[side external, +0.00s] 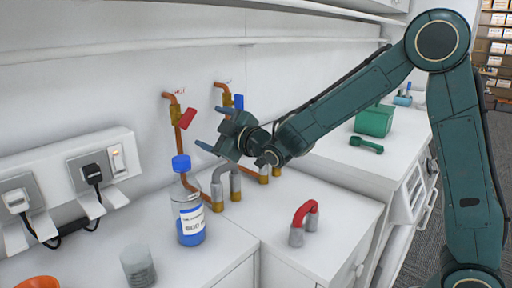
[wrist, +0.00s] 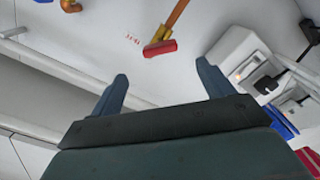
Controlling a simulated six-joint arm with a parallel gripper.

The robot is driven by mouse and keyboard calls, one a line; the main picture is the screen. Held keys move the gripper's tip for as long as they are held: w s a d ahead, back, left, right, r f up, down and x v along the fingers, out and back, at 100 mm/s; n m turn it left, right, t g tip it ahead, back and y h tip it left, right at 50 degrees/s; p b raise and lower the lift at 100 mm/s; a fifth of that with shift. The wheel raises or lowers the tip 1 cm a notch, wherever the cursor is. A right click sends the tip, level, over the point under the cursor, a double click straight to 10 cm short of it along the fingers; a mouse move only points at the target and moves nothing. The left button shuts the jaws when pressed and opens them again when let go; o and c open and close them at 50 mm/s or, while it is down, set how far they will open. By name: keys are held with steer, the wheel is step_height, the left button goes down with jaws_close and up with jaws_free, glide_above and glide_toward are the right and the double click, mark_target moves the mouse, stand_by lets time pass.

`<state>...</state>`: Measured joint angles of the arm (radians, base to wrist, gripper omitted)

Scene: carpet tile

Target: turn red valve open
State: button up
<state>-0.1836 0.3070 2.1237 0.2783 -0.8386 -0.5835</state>
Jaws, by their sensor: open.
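The red valve handle (side external: 188,118) sits on a copper pipe (side external: 176,136) against the back wall in the side view. In the wrist view the red handle (wrist: 160,48) is ahead of my gripper, between the lines of its two fingers but beyond their tips. My gripper (side external: 207,142) is open and empty, to the right of and lower than the red handle in the side view. It also shows in the wrist view (wrist: 160,80) with its blue fingers spread. A blue valve handle (side external: 239,102) is on a second copper pipe to the right.
A blue-capped bottle (side external: 190,222) stands on the counter below the red valve. A wall socket panel (side external: 92,172) with plugs is at left. A red-topped grey pipe piece (side external: 305,220), a glass (side external: 138,266) and a green box (side external: 374,121) stand on the counter.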

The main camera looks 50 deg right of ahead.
steer(key=shift+s, duration=0.5)
steer(key=c, duration=0.5)
steer(key=shift+w+a+r, duration=0.2)
steer(key=shift+w+a, duration=0.05)
steer(key=shift+a, duration=0.3)
steer(key=c, duration=0.7)
steer(key=shift+w+a+r+g+h, duration=0.15)
steer(key=shift+a+r, duration=0.1)
steer(key=shift+a, duration=0.25)
steer(key=shift+w+a+r+g+h, duration=0.15)
steer(key=shift+a+r, duration=0.1)
steer(key=shift+a, duration=0.25)
jaws_close()
steer(key=s+a+r+m+g+h, duration=0.1)
steer(key=a+r+h, duration=0.1)
steer(key=a, duration=0.3)
steer(key=shift+r+m+g, duration=0.3)
steer(key=shift+r+m, duration=0.1)
steer(key=shift+r, duration=0.45)
